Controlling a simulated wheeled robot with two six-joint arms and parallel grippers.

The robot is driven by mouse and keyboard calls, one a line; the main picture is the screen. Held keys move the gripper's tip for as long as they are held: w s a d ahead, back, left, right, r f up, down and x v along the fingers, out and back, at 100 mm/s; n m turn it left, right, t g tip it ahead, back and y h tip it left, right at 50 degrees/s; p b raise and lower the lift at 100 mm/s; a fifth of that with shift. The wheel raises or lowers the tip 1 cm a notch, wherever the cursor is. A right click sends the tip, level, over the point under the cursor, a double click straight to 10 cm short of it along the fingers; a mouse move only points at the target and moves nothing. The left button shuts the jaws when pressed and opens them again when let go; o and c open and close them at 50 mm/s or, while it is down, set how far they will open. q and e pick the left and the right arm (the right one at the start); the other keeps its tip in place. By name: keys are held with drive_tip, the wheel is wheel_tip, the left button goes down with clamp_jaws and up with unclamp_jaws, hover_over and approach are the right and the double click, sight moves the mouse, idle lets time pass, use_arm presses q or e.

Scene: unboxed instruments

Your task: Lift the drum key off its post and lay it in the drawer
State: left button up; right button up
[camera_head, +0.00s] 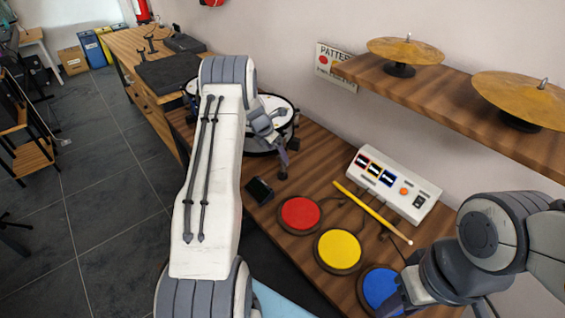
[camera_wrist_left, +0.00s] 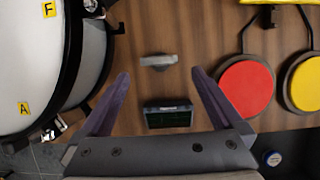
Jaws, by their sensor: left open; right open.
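In the left wrist view a small grey wing-shaped piece (camera_wrist_left: 158,61), which looks like the drum key seen from above, stands over the wooden bench top. My left gripper (camera_wrist_left: 160,76) is open and empty, its fingertips on either side of and just short of that piece. In the head view my left gripper (camera_head: 281,152) hangs beside the drum, and the key is not clear there. My right gripper (camera_head: 393,299) is at the blue pad (camera_head: 380,287), with its fingers partly hidden. An open drawer cannot be made out; a wooden bench (camera_head: 151,106) at back left has a drawer-like front.
A small dark box with a screen (camera_head: 259,190) is close to the left gripper. A drum (camera_head: 281,106) stands beside it. Red (camera_head: 300,213) and yellow (camera_head: 339,249) pads, a drumstick (camera_head: 372,212) and a white module (camera_head: 394,185) lie right. A cymbal shelf (camera_head: 450,103) overhangs.

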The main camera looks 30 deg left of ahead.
use_arm(q)
drive_tip(key=shift+w+p+x, duration=0.15)
drive_tip(key=shift+p+x, duration=0.2)
drive_tip(key=shift+x, duration=1.4)
drive_tip(key=shift+w+p+x, duration=0.1)
drive_tip(key=shift+p+x, duration=0.2)
drive_tip(key=shift+x, duration=1.4)
drive_tip(key=shift+r, duration=0.1)
drive_tip(key=c, duration=1.3)
drive_tip(key=shift+r, duration=0.1)
drive_tip(key=shift+r, duration=0.3)
drive_tip(key=r, duration=0.2)
drive_tip(key=r+b, duration=0.1)
drive_tip(key=shift+d+r, duration=0.35)
drive_tip(key=d+r, duration=0.3)
drive_tip(key=d, duration=0.2)
drive_tip(key=s+d+r+b, duration=0.1)
drive_tip(key=d+r, duration=0.2)
drive_tip(key=d, duration=0.3)
drive_tip(key=shift+s+r, duration=0.3)
drive_tip(key=shift+s, duration=0.05)
